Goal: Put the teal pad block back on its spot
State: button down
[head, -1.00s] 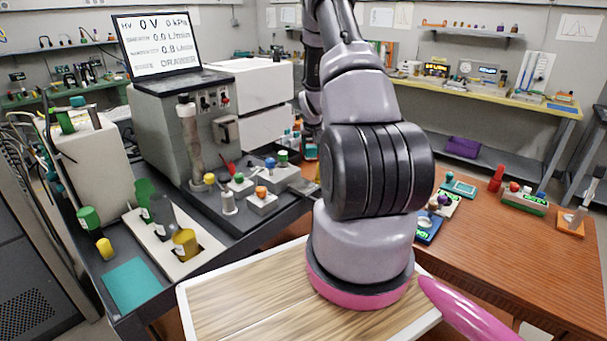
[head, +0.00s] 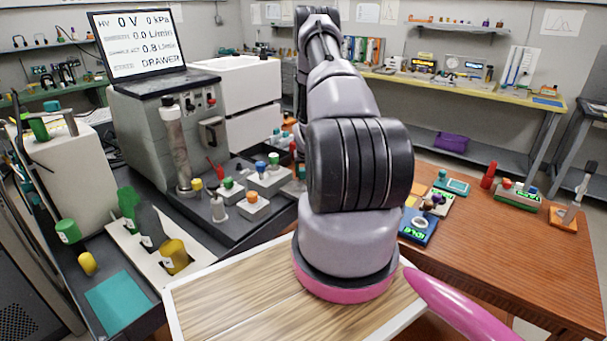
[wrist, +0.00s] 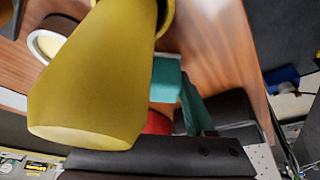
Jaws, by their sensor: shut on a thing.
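A teal block (wrist: 166,80) shows in the middle of the wrist view, partly covered by a large olive-yellow tapered object close to the camera. My gripper (wrist: 180,115) shows as dark parts beside and below the block, and it appears shut on the block. One finger and much of the grip are hidden by the yellow object. In the head view my arm hides the gripper; a small teal patch (head: 302,172) shows at the arm's left edge. A flat teal square (head: 123,297) lies bare on the dark bench at the lower left.
A white tray (head: 133,241) with green, grey and yellow bottles stands beside the teal square. Small blocks with coloured knobs sit by the grey machine (head: 150,120). A wood-topped board (head: 240,305) is in front. The orange-brown table (head: 500,255) has clear room.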

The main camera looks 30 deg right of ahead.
jog(key=shift+f, duration=0.25)
jog(key=shift+c, duration=1.3)
grip_release()
